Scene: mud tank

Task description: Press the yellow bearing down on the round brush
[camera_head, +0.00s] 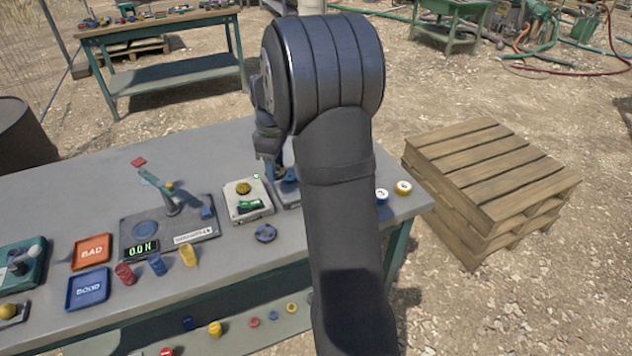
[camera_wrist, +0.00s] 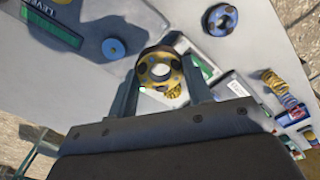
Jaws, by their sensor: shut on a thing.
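The yellow bearing (camera_wrist: 148,69), a ring with dark spots around a pale centre, is held between the fingertips of my gripper (camera_wrist: 160,74), which is shut on it. A small yellow ribbed round piece (camera_wrist: 173,92) shows partly behind the bearing; I cannot tell surely whether it is the round brush, or any gap between them.
A dark blue ring (camera_head: 265,233) lies near the table's front edge. Two small discs (camera_head: 382,196) lie right of my arm.

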